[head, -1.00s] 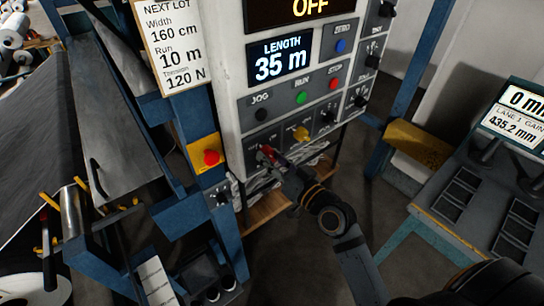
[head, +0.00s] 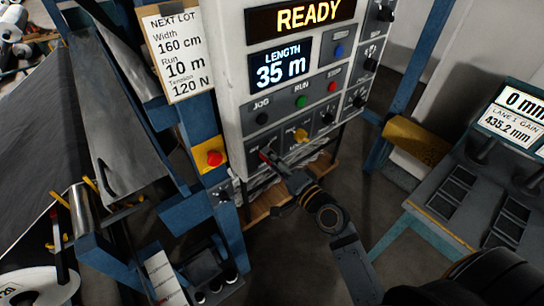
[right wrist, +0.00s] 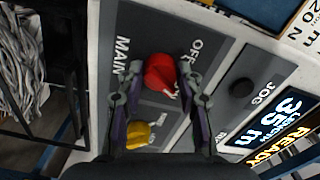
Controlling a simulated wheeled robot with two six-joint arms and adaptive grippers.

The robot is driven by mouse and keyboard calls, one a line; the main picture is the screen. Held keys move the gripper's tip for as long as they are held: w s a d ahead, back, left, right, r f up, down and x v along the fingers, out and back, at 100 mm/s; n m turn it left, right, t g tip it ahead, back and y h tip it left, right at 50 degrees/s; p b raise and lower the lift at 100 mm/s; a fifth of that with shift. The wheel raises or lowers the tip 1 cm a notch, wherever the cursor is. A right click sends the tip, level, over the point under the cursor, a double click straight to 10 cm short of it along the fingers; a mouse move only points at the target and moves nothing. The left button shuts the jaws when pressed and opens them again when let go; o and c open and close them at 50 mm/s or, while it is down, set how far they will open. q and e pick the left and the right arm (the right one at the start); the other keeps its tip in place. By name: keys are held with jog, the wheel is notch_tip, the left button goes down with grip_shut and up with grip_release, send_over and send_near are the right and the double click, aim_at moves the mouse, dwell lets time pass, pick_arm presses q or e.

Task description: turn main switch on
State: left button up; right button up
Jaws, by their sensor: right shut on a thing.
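The main switch is a red knob (right wrist: 160,74) on a grey plate lettered MAIN and OFF, at the lower left of the white control panel (head: 232,95). In the head view the red knob (head: 264,156) is mostly covered by my right gripper (head: 272,160). In the right wrist view the fingers of my right gripper (right wrist: 158,92) stand on either side of the red knob and are shut on it. The panel's top display (head: 308,14) reads READY. My left gripper is not in view.
A yellow knob (head: 301,135) sits just right of the main switch. JOG, RUN and STOP buttons are above, with the green one (head: 301,101) in the middle. A red emergency button (head: 214,158) on a yellow box is to the left. A desk console (head: 470,190) stands at right.

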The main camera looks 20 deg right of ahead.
jog(key=shift+m+p, duration=0.5)
jog(key=shift+m, duration=1)
jog(key=o, duration=1.2)
jog(key=shift+s, duration=0.1)
jog(key=v, duration=0.7)
jog(key=shift+s+d, duration=0.1)
jog(key=shift+s, duration=0.05)
